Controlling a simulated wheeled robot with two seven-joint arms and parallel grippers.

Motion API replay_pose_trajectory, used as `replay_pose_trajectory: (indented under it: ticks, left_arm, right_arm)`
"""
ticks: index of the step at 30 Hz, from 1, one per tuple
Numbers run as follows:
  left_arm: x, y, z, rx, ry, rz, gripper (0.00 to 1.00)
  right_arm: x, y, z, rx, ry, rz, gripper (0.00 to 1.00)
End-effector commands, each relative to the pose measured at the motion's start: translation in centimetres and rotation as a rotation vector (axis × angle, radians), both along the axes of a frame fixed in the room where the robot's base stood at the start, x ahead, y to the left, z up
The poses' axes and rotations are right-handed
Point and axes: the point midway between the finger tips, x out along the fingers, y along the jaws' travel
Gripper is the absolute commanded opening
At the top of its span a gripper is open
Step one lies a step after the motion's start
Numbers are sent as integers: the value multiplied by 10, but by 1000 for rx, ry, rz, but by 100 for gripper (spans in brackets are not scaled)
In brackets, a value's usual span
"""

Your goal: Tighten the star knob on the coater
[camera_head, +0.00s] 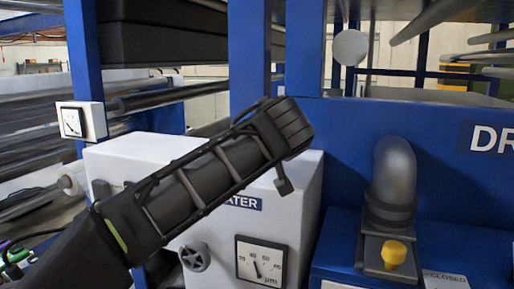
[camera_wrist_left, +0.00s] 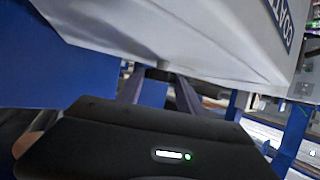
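The coater (camera_head: 300,200) is a white box with a label ending in "ATER" on its front. The dark star knob (camera_head: 195,256) sits low on that front, left of a square µm dial (camera_head: 261,262). My left arm crosses in front of the box, covering part of the front and label. My left gripper (camera_wrist_left: 160,92) shows two fingers apart with nothing clearly held. In the left wrist view the coater (camera_wrist_left: 190,40) fills the top, tilted. A small dark piece (camera_wrist_left: 158,74) shows beyond the fingers; I cannot tell what it is. My right gripper is out of view.
A blue frame (camera_head: 250,60) rises behind the coater. To the right are a grey elbow duct (camera_head: 393,175), a yellow knob (camera_head: 394,253) and a "CLOSED" plate (camera_head: 446,281). Another gauge (camera_head: 72,122) and rollers (camera_head: 150,97) stand at the left.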

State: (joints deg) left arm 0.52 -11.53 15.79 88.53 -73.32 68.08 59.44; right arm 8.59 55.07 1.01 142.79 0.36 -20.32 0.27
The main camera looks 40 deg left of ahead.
Motion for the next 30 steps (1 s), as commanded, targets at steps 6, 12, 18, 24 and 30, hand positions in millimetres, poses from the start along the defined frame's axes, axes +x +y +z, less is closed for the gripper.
replay_pose_trajectory:
  ticks: [6, 12, 18, 24, 30]
  left_arm:
    - [0, 0, 0, 0, 0, 0, 25]
    - [0, 0, 0, 0, 0, 0, 9]
    - [0, 0, 0, 0, 0, -1, 0]
    - [-1, 1, -1, -2, 0, -21, 0]
    - [-2, 2, -2, -1, -1, -90, 0]
  right_arm:
    - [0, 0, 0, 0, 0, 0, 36]
    - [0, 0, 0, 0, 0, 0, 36]
    - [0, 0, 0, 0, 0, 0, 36]
    - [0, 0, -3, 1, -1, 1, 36]
    - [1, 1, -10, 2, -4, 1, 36]
